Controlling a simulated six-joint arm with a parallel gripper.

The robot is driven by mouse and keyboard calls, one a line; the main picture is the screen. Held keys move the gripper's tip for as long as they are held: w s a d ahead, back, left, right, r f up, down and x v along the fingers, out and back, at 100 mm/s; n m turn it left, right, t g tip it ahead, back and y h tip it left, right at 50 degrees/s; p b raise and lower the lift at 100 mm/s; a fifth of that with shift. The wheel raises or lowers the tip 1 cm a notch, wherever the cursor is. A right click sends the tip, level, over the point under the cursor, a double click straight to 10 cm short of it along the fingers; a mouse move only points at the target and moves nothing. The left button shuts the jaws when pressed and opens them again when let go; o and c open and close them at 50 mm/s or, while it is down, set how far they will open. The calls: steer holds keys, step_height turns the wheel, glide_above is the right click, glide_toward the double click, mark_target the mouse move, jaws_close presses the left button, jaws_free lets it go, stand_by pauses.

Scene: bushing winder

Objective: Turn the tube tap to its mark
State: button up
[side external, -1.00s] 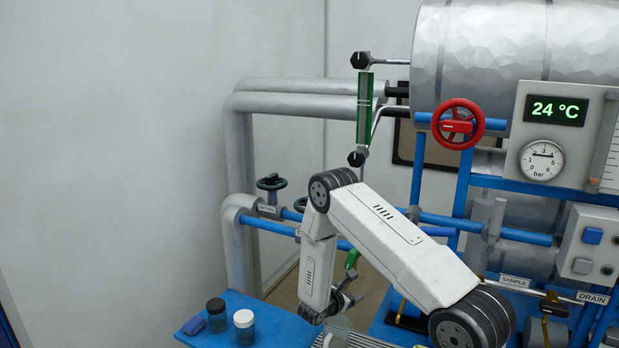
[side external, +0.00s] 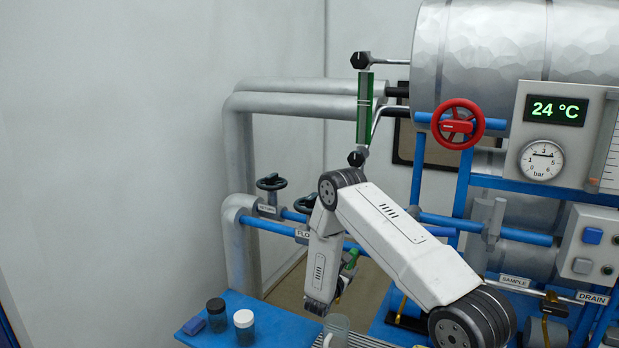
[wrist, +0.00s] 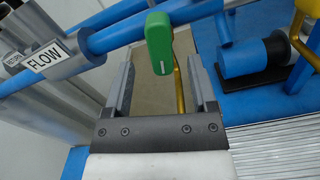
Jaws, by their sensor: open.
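A green tap handle (wrist: 159,43) hangs from a blue pipe, with a brass tube beside it. It is upright in the wrist view and partly shows in the side view (side external: 350,262). My gripper (wrist: 161,62) is open, with one finger on each side of the handle's lower end in the picture. I see gaps on both sides and cannot tell how deep the handle sits between the fingers. In the side view my wrist hides most of the gripper. I cannot make out a mark for the tap.
A FLOW label (wrist: 48,58) sits on the blue pipe (wrist: 108,38). A glass beaker (side external: 337,325) stands below my gripper. Two capped jars, one black (side external: 216,315) and one white-lidded (side external: 244,327), stand on the blue bench. A red handwheel (side external: 458,124) is higher up.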

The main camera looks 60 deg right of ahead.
steer(key=shift+d, duration=2.35)
jaws_close()
